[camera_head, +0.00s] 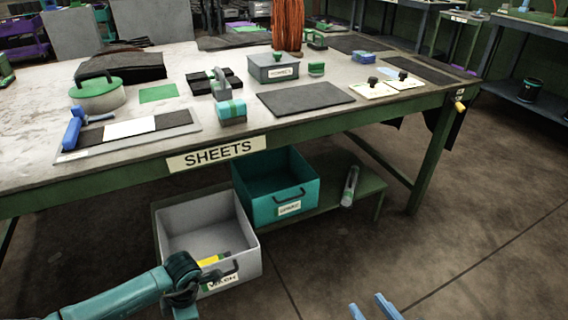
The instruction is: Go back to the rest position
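My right gripper (372,309) shows at the bottom edge, right of the middle. Only its two blue fingers are visible; they stand apart with nothing between them, over the floor and clear of the table. My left arm (120,296) comes in from the lower left, and its dark wrist joint (182,276) is in front of the grey bin. The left gripper itself does not show.
The long table (225,147) marked SHEETS holds a blue roller (73,130), a green-lidded pot (96,92), a grey box (273,69) and dark sheets (305,98). A grey bin (245,258) and a teal bin (300,198) stand below. Floor at right is clear.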

